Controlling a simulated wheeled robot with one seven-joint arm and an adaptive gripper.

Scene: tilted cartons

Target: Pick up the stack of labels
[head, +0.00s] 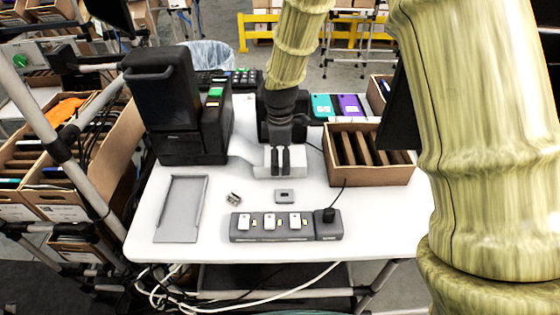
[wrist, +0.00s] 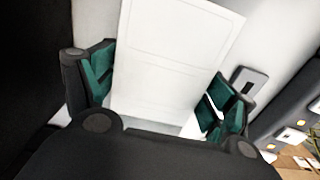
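The stack of labels (wrist: 178,55) is a white, flat-faced block with faint printed lines in the wrist view. In the head view, a pale block (head: 298,160) that looks like the stack sits on the white table, partly hidden by my gripper (head: 281,170). In the wrist view my gripper (wrist: 158,95) has its two green-padded fingers spread, one on either side of the stack. The fingers look open, with the stack between them; whether a pad touches it I cannot tell.
A black printer (head: 180,105) stands to the left on the table (head: 225,225). A cardboard box with dividers (head: 370,178) stands to the right. In front are a grey tray (head: 182,208), a small grey device (head: 285,196), a metal piece (head: 233,198) and a power strip (head: 285,226).

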